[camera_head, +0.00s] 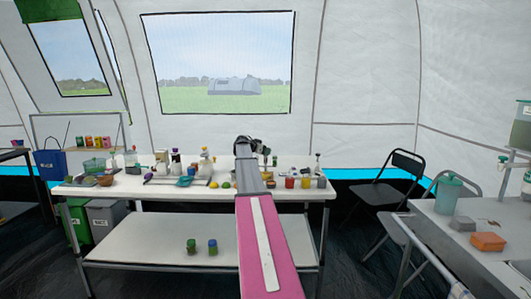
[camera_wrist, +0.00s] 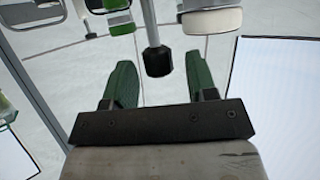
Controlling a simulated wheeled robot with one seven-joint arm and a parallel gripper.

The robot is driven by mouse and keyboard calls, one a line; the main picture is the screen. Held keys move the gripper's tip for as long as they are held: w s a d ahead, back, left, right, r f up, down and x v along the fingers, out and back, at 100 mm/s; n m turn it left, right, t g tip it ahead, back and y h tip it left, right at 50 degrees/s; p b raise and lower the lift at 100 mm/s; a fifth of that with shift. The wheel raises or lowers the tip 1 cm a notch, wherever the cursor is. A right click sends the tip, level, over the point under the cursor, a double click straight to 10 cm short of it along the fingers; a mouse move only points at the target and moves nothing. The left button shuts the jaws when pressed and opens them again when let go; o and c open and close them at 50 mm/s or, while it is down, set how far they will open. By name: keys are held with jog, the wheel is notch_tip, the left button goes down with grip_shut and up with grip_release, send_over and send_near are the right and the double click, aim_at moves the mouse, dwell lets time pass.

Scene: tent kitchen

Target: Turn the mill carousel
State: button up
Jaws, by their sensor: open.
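My gripper (camera_wrist: 157,72) shows in the wrist view with its two green fingers apart and nothing gripped. A dark many-sided knob (camera_wrist: 158,61) on a grey rod appears between the fingertips in the picture; no contact shows, and its depth is unclear. Beside the rod are parts with green and white ends (camera_wrist: 213,20), cut off by the top edge; they look like the mills of the carousel. In the head view my gripper (camera_head: 246,143) is above the white table's back right part, and my arm hides much of the carousel behind it.
The white table (camera_head: 145,190) carries bottles, bowls and a tray on its left and small coloured jars (camera_head: 305,183) on its right. A black folding chair (camera_head: 388,185) and another table (camera_head: 500,208) are at right.

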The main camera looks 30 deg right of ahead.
jog(key=shift+x, duration=0.8)
jog(key=shift+c, duration=0.3)
jog(key=shift+s, duration=0.1)
jog(key=c, duration=0.9)
jog(key=shift+o, duration=0.2)
